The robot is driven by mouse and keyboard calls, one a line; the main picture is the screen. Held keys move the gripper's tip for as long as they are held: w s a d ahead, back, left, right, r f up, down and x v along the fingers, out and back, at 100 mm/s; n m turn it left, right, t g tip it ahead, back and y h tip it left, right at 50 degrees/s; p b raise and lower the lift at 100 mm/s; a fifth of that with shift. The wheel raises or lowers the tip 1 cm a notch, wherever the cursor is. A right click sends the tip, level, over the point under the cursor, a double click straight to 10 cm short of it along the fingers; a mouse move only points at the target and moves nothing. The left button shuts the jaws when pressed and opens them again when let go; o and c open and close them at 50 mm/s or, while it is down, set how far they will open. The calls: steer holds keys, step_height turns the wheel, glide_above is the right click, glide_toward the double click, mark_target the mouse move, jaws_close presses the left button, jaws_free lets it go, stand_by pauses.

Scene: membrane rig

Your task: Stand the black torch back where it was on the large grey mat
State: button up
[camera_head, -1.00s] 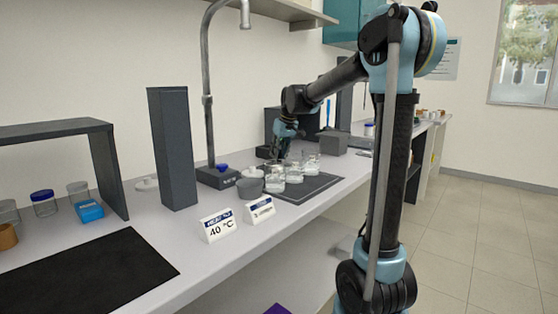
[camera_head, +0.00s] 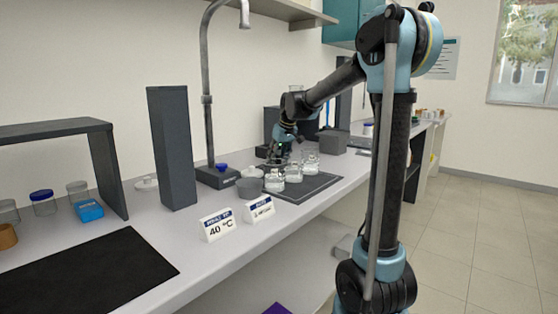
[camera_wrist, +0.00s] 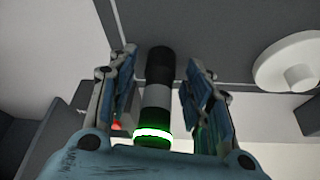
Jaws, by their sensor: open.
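The black torch (camera_wrist: 158,75) has a grey band and a glowing green ring at its near end. In the wrist view it lies between the two fingers of my gripper (camera_wrist: 160,85), with a visible gap on each side. My gripper is open around it. Its far end is over a dark grey surface; I cannot tell whether it touches. In the head view my gripper (camera_head: 276,160) is low behind the glass jars at the large grey mat (camera_head: 318,184), and I cannot make out the torch there.
Glass jars (camera_head: 292,174) stand on the mat close to my gripper. A grey round pot (camera_head: 249,187), a stand with a tall pole (camera_head: 208,130) and a dark tall block (camera_head: 172,148) are to the left. Two label signs (camera_head: 217,226) stand in front. A white knobbed disc (camera_wrist: 290,65) is right of the torch.

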steer(key=v, duration=1.2)
